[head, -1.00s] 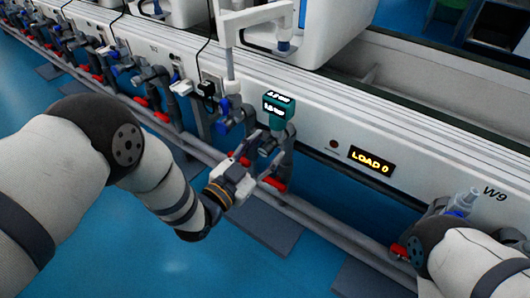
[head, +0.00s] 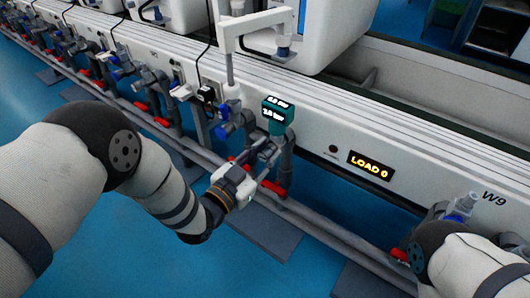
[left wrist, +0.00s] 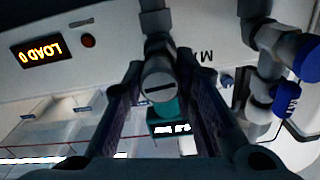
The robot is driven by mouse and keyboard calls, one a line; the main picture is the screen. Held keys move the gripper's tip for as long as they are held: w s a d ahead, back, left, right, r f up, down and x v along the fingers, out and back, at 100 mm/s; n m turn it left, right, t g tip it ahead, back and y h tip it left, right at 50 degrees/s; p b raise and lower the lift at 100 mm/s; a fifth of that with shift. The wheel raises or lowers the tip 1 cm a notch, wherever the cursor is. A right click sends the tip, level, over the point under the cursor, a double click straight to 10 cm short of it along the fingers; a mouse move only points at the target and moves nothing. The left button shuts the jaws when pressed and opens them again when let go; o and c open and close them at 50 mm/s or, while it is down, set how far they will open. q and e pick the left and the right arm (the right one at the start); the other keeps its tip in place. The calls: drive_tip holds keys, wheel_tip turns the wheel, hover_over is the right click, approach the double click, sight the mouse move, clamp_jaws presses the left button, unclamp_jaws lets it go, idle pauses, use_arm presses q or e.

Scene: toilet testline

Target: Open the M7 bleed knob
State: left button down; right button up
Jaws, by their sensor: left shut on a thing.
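The bleed knob (left wrist: 160,88) is a grey round end with a dark straight slot, on a grey pipe fitting in the left wrist view. My left gripper (left wrist: 159,92) has one dark finger on each side of it and is shut on it. In the head view my left gripper (head: 262,158) is at the grey piping below a teal gauge (head: 277,112) with a lit display. The knob is mostly hidden by the fingers there. My right arm shows at the lower right, but its gripper is out of view.
The white line wall carries an orange "LOAD 0" display (head: 371,165) to the right. Blue-handled valves (left wrist: 286,97) sit beside the knob. Red-handled valves (head: 274,188) and a long grey pipe (head: 325,228) run low in front. Blue floor is open at the lower left.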

use_arm(q)
drive_tip(key=n, duration=0.3)
drive_tip(key=shift+a+p, duration=0.1)
drive_tip(key=shift+p, duration=0.2)
drive_tip(key=n, duration=0.5)
drive_tip(key=shift+f, duration=0.1)
drive_tip(key=n, duration=0.4)
drive_tip(key=shift+f, duration=0.1)
drive_tip(key=shift+n+b, duration=0.7)
drive_tip(key=shift+n, duration=1.7)
drive_tip(key=c, duration=1.3)
unclamp_jaws()
drive_tip(key=v, duration=1.2)
